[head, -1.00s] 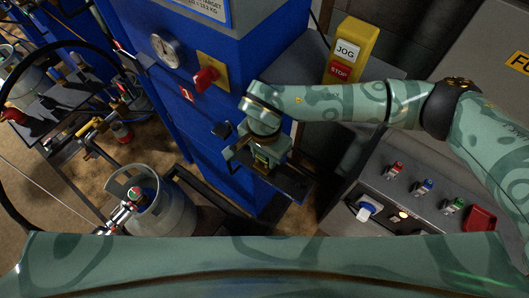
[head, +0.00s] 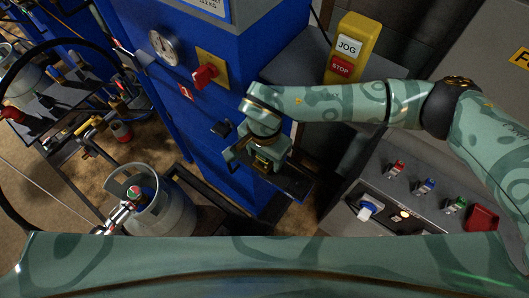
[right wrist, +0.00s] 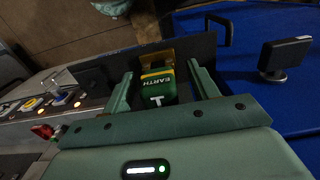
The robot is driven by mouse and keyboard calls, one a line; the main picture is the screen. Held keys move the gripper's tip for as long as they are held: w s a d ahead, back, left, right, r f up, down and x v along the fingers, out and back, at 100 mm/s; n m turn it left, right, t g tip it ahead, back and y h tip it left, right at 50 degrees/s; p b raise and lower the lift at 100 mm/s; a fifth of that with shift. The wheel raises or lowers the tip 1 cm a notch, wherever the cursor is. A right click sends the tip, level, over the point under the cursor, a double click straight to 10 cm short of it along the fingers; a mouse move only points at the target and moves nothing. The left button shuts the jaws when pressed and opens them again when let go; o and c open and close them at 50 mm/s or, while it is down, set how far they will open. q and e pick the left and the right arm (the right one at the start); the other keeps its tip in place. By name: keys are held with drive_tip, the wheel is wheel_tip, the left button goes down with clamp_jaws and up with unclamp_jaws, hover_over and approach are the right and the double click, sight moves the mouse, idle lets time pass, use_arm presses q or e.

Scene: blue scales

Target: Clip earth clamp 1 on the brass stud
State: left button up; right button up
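A brass-coloured piece (right wrist: 155,57) shows just beyond the clamp, against a dark plate (right wrist: 200,48). I cannot tell whether it is the stud or part of the clamp. In the head view my right gripper (head: 262,158) points down over a dark shelf (head: 292,183) on the blue column.
The blue column (head: 225,125) carries a gauge (head: 163,46) and a red knob (head: 204,76). A yellow JOG/STOP box (head: 350,50) stands behind my right arm. A grey control panel (head: 425,215) is at right. A gas cylinder (head: 165,215) stands at lower left.

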drive_tip(key=shift+r, duration=0.1)
wheel_tip(320, 180, up, 16)
idle(0.4)
idle(0.7)
